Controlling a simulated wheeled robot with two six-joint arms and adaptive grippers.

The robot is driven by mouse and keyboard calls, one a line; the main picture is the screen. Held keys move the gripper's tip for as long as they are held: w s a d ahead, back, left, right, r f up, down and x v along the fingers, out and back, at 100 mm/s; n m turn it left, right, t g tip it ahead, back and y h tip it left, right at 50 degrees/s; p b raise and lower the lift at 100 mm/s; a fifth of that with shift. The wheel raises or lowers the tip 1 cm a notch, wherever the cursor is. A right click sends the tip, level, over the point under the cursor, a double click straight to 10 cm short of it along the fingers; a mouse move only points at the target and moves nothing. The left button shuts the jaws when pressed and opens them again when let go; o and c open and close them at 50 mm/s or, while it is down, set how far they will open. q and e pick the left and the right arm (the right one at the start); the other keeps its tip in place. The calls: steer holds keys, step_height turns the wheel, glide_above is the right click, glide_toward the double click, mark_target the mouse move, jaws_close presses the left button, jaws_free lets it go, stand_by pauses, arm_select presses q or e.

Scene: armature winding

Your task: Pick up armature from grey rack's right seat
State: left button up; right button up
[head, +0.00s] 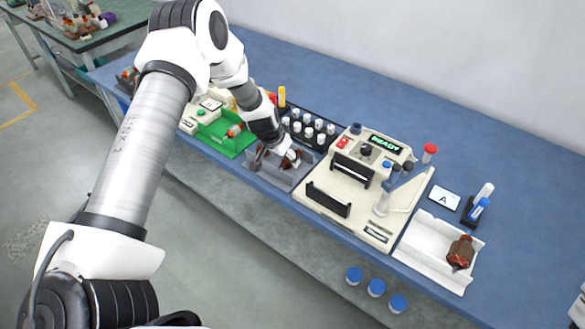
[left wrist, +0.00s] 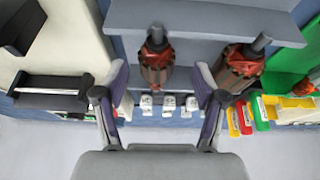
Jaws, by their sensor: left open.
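The grey rack (head: 280,180) stands near the table's front edge, between a green tray and a cream machine. It also shows in the left wrist view (left wrist: 200,16). Two brown-red armatures with dark shafts sit in it there. The right-seat armature (left wrist: 156,62) is on the left in that view, nearer the machine; the other armature (left wrist: 238,66) is to its right. My left gripper (left wrist: 163,88) is open, its fingers on either side of the right-seat armature. In the head view my left gripper (head: 284,154) is over the rack and partly hides it. My right gripper is not in view.
The cream machine (head: 350,190) with a READY display stands close right of the rack. The green tray (head: 228,142) is close left. A black holder with white-capped bottles (head: 308,131) is behind. A white tray (head: 420,262) holds another brown armature (head: 460,252).

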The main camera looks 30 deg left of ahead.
arm_select(q)
steer(key=shift+w+d+f, duration=0.15)
steer(key=shift+d+f, duration=0.05)
steer(key=shift+f, duration=0.25)
steer(key=shift+w+d+f, duration=0.1)
steer(key=shift+d+f, duration=0.1)
steer(key=shift+f, duration=0.25)
steer(key=shift+w+d+f+b, duration=0.1)
steer(key=shift+w+b, duration=0.05)
steer(key=shift+b, duration=0.15)
steer(key=shift+w+a+f, duration=0.15)
steer(key=shift+a, duration=0.25)
steer(key=c, duration=1)
steer(key=shift+d+r, duration=0.2)
steer(key=shift+d, duration=0.05)
jaws_close()
steer(key=shift+f, duration=0.1)
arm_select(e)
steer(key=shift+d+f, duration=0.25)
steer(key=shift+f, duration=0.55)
arm_select(q)
steer(key=shift+a, duration=0.1)
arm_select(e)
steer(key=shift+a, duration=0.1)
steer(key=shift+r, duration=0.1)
